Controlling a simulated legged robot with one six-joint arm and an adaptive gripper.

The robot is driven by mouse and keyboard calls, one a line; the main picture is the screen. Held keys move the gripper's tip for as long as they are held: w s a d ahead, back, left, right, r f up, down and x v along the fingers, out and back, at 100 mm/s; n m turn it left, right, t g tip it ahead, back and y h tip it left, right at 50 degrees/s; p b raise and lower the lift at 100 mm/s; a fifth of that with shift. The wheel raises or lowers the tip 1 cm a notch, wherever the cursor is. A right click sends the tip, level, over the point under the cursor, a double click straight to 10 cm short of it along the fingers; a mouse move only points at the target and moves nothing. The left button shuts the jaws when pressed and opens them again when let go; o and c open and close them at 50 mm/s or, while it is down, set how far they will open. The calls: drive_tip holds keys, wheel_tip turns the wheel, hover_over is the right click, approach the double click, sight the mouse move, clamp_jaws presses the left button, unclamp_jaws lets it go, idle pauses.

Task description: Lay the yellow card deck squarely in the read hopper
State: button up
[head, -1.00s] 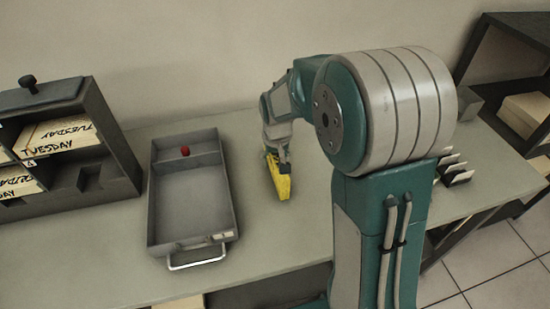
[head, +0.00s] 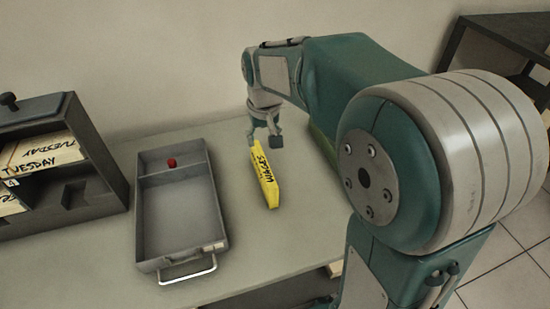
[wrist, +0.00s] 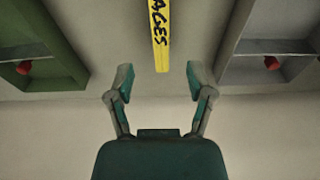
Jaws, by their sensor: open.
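The yellow card deck (head: 268,190) lies on the table, apart from any tray, with black lettering on its upper face. In the wrist view the deck (wrist: 161,35) points down between my fingers, its near end just beyond the fingertips. My gripper (head: 264,137) is open and empty, above the deck's far end in the head view. Both open fingers (wrist: 158,80) show in the wrist view with a clear gap. A grey tray (head: 141,215) with a red knob is left of the deck. A green tray (wrist: 62,50) with a red knob shows in the wrist view. Which is the read hopper is unclear.
A dark rack (head: 112,165) with cards labelled Tuesday stands at the far left. The wall (head: 150,60) rises behind the table. My arm hides most of the green tray (head: 322,147) in the head view. Bare table separates the deck from the grey tray.

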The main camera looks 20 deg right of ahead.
drive_tip(key=s+r+t, duration=0.2)
drive_tip(key=s, duration=0.8)
drive_tip(key=s+r+t, duration=0.1)
drive_tip(key=s+r, duration=0.1)
drive_tip(key=s, duration=0.8)
drive_tip(key=shift+s+d+t, duration=0.25)
drive_tip(key=shift+d+t, duration=0.1)
drive_tip(key=shift+t, duration=0.05)
drive_tip(key=shift+o, duration=0.4)
drive_tip(key=shift+s, duration=0.35)
drive_tip(key=g, duration=0.5)
approach(263, 171)
drive_tip(key=w+f, duration=0.2)
drive_tip(key=w, duration=0.1)
drive_tip(key=shift+d+f, duration=0.35)
drive_tip(key=shift+d, duration=0.05)
drive_tip(key=shift+w+f, duration=0.2)
wheel_tip(263, 171, down, 11)
drive_tip(key=shift+r, duration=0.15)
